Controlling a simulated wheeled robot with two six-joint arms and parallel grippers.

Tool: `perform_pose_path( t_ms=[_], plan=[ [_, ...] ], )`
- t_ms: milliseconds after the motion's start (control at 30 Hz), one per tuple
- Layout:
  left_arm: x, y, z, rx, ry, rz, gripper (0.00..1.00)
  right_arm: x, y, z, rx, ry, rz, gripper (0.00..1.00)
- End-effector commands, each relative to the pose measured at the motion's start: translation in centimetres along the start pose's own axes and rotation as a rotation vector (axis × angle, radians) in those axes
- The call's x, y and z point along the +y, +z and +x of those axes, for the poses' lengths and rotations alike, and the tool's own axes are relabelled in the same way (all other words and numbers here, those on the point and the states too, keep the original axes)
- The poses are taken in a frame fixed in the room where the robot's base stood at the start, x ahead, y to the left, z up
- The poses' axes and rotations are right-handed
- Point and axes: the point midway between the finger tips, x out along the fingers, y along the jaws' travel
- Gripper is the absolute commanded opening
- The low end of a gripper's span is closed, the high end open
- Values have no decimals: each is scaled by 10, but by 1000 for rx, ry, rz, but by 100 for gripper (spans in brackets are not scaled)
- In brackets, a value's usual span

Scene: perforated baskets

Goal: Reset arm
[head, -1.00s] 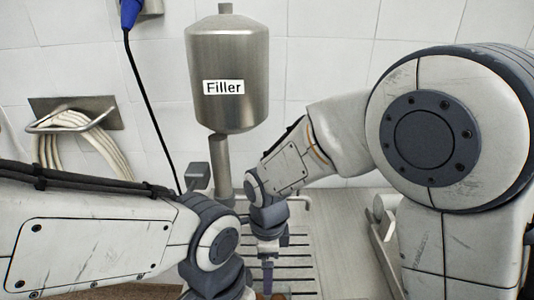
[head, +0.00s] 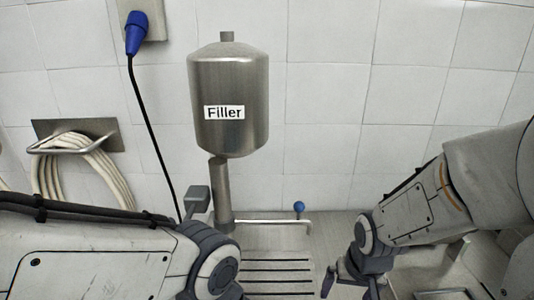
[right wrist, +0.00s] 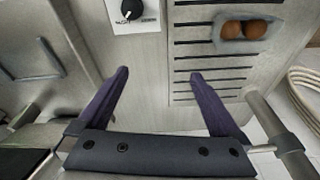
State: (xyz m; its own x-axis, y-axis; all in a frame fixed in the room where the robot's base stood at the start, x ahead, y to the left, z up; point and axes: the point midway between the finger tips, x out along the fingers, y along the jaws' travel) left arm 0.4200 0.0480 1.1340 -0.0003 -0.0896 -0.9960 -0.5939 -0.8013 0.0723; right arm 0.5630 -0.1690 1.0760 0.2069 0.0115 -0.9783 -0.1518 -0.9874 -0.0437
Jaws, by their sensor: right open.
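My right gripper (head: 350,287) is at the bottom right of the head view, right of the slotted grate and pointing down. In the right wrist view its two purple fingers (right wrist: 158,80) are spread apart with nothing between them. Below and between them is a bare metal surface. My left arm enters from the left in the head view, and its gripper is below the picture edge.
A steel tank labelled Filler (head: 229,100) stands on a pipe behind the slotted grate (head: 275,268). A blue-knobbed lever (head: 299,207) is beside the pipe. Brown round items lie in a grey tray (right wrist: 219,43) on the grate. A dial (right wrist: 131,12) and a coiled hose (head: 95,165) also show.

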Motion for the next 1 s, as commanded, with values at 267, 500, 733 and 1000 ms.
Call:
perform_pose_path(
  t_ms=[267,500,733,1000],
  plan=[
    [0,0,0,0,0,0,50,5,8,-6,18,-1,-200,100],
    [0,0,0,0,0,0,50,-34,34,-24,-29,-39,-337,100],
    [0,0,0,0,0,0,50,-73,75,-48,-88,-81,-513,100],
    [0,0,0,0,0,0,50,-100,136,-80,-173,-125,-748,100]
  ],
)
